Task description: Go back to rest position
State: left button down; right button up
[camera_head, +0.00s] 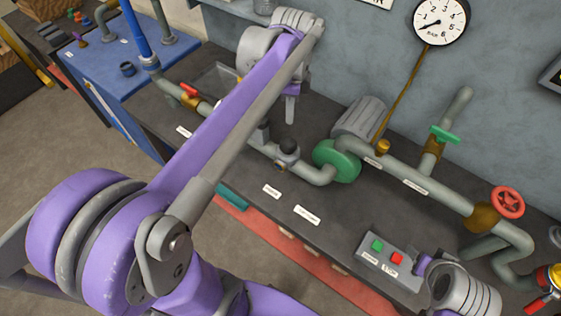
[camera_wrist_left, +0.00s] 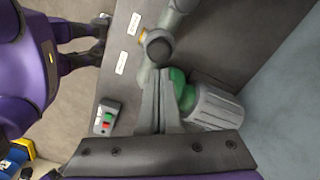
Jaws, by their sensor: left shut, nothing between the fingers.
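My left gripper (camera_head: 290,108) hangs from the arm that crosses the head view, above the back of the dark workbench (camera_head: 250,172). Its fingers point down and are shut with nothing between them. In the left wrist view its two fingers (camera_wrist_left: 160,105) lie together over the pipework. A grey ribbed motor (camera_head: 362,117) with a green round flange (camera_head: 337,160) sits just right of the gripper, apart from it in the head view. The motor also shows in the left wrist view (camera_wrist_left: 215,107). Part of my right wrist shows at the lower right; I cannot make out its fingers.
Pipes with a red valve wheel (camera_head: 508,202) and a green valve handle (camera_head: 445,135) run along the bench's right side. A control box (camera_head: 390,262) with green and red buttons stands at the front edge. A pressure gauge (camera_head: 440,20) is on the wall. A blue table (camera_head: 115,65) stands left.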

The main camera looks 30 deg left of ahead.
pick_arm(q)
jog(key=shift+s, duration=0.1)
dwell(0.3)
jog(key=s+d+f+n+t, duration=0.6)
jog(key=s+f+n, duration=0.3)
jog(key=s+n, duration=0.3)
jog(key=shift+s+d+f+n, duration=0.15)
jog(key=shift+d+f+n, duration=0.25)
dwell(2.3)
